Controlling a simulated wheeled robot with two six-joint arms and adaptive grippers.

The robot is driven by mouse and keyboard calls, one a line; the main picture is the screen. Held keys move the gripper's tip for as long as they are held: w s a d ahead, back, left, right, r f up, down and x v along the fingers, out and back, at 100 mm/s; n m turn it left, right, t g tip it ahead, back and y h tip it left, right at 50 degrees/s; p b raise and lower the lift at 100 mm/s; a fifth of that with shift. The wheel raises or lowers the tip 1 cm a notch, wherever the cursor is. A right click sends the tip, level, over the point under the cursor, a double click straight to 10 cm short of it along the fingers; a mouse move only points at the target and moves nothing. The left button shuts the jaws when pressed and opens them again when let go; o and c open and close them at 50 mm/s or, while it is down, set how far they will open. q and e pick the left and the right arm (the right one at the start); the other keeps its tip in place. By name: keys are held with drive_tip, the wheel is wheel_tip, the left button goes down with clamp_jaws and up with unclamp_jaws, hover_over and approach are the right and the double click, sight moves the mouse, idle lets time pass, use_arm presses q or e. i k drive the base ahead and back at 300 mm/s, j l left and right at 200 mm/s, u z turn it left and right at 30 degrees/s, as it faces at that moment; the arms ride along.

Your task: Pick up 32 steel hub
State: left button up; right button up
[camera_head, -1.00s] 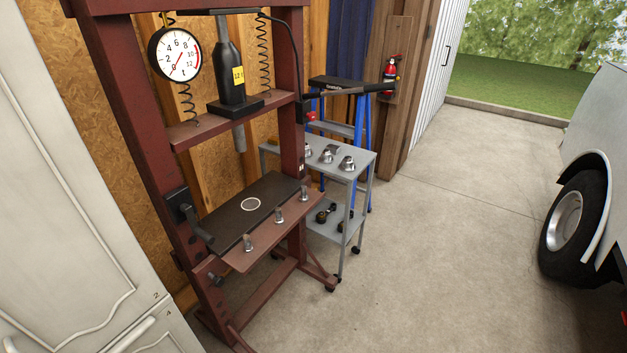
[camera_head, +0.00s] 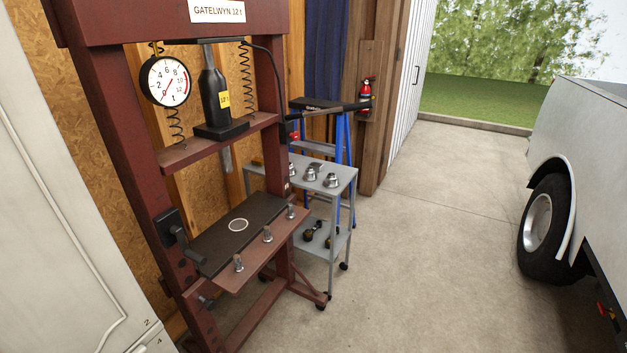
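Several small silver metal parts stand on the top shelf of a grey cart (camera_head: 342,178) in the head view. One rounded silver part (camera_head: 331,181) is near the cart's front right, and another (camera_head: 310,174) is left of it. They look like hubs, but I cannot read any number on them, so I cannot tell which is the 32 steel hub. Neither of my grippers is in view.
A dark red shop press (camera_head: 140,190) with a gauge (camera_head: 165,81) stands left of the cart. Dark parts lie on the cart's lower shelf. A white cabinet (camera_head: 50,200) is at the left, a vehicle (camera_head: 590,150) at the right. The concrete floor (camera_head: 430,270) between is clear.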

sight(308, 176)
drive_tip(key=i+l+u, duration=0.15)
drive_tip(key=u, duration=0.25)
drive_tip(key=i+l+u, duration=0.15)
drive_tip(key=u, duration=0.2)
drive_tip(key=i+l+u, duration=0.1)
drive_tip(key=l+u, duration=0.15)
drive_tip(key=u, duration=0.15)
drive_tip(key=i+l+u, duration=0.1)
drive_tip(key=l+u, duration=0.15)
drive_tip(key=u, duration=0.15)
drive_tip(key=i+l+u, duration=0.1)
drive_tip(key=l, duration=0.7)
drive_tip(key=i+l+u, duration=0.1)
drive_tip(key=l, duration=0.7)
drive_tip(key=i+l+u, duration=0.1)
drive_tip(key=l, duration=0.7)
